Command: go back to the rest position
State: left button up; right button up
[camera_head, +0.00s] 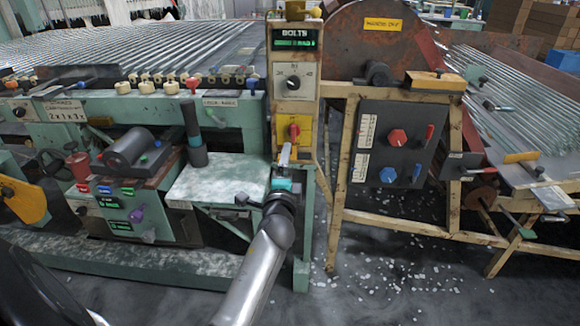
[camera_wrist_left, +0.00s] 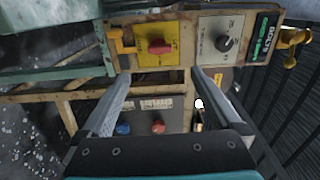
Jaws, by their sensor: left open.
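My left gripper (camera_head: 285,158) is in front of the narrow wooden control post (camera_head: 309,95), just below its red knob (camera_head: 294,131) on a yellow plate. In the left wrist view the two fingers of my left gripper (camera_wrist_left: 161,74) are spread wide, with nothing between them. The red knob (camera_wrist_left: 159,47) shows beyond the fingertips there, with a visible gap on the picture; I cannot tell the exact distance. The dial (camera_wrist_left: 223,44) and the green BOLTS display (camera_wrist_left: 265,38) sit beside it. My right gripper is not in view.
A green bench (camera_head: 220,180) with a dark cylinder machine (camera_head: 130,150) stands left. A wooden frame (camera_head: 338,190) with a grey knob panel (camera_head: 392,142) stands right. Glass tubes (camera_head: 180,50) fill the back left. White shards (camera_head: 390,270) litter the open floor at the front right.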

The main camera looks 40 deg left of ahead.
pick_arm(q)
jog(key=shift+s+d, duration=0.1)
jog(key=shift+s, duration=0.2)
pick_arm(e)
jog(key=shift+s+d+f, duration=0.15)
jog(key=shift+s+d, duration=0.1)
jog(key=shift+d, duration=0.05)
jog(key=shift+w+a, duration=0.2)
